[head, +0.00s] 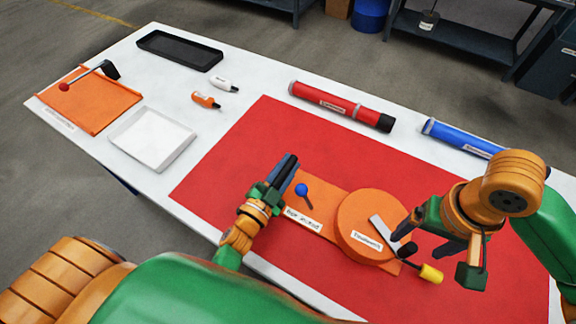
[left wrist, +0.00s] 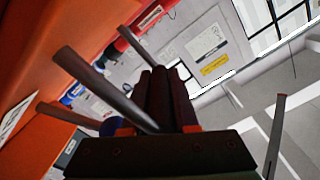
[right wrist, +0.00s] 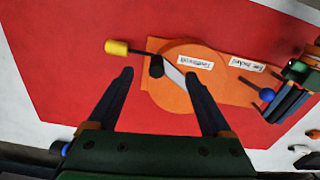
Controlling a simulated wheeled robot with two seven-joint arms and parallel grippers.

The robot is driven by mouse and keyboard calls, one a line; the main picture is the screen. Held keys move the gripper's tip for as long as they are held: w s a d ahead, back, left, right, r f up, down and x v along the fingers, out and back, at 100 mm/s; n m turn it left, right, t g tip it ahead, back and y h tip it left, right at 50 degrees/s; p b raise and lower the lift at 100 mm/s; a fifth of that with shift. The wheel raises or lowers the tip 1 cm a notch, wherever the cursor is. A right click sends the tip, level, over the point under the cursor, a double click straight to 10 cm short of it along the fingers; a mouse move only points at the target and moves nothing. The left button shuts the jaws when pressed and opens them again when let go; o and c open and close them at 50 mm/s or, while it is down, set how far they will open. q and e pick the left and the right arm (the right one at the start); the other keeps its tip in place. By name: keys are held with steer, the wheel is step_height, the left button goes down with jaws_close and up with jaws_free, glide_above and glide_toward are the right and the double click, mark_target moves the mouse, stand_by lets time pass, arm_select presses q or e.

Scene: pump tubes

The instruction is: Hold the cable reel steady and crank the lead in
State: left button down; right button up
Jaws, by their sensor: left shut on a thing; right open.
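The orange cable reel (head: 360,222) lies flat on its orange base plate (head: 330,203) on a red mat. A grey crank arm (head: 382,232) with a black knob (right wrist: 156,67) crosses the drum. A short dark lead with a yellow end (head: 431,274) sticks out beside the reel. It also shows in the right wrist view (right wrist: 116,47). My left gripper (head: 286,165) is shut at the plate's far-left end, beside a blue ball knob (head: 302,190); its exact grip is hidden. My right gripper (right wrist: 160,76) is open and empty, above the reel's crank side.
A red tube (head: 335,103) and a blue tube (head: 455,137) lie beyond the reel. A black tray (head: 180,49), white tray (head: 183,150), two small bottles (head: 206,100) and an orange board with a red-knobbed lever (head: 90,105) stand at the left. Bare red mat (head: 270,130) lies behind the reel.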

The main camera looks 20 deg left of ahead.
mark_target(413, 248)
steer(key=n, duration=0.2)
steer(key=r+n, duration=0.2)
steer(key=n, duration=0.1)
steer(key=shift+w+d+r+n, duration=0.1)
steer(key=shift+w+d+n, duration=0.15)
steer(key=shift+d+n, duration=0.05)
steer(key=shift+c, duration=0.2)
steer(key=shift+r+n, duration=0.25)
steer(key=shift+n, duration=0.45)
steer(key=shift+f+n, duration=0.15)
steer(key=shift+n, duration=0.25)
step_height(413, 248, down, 10)
steer(key=shift+r, duration=0.2)
steer(key=shift+c, duration=0.2)
jaws_close()
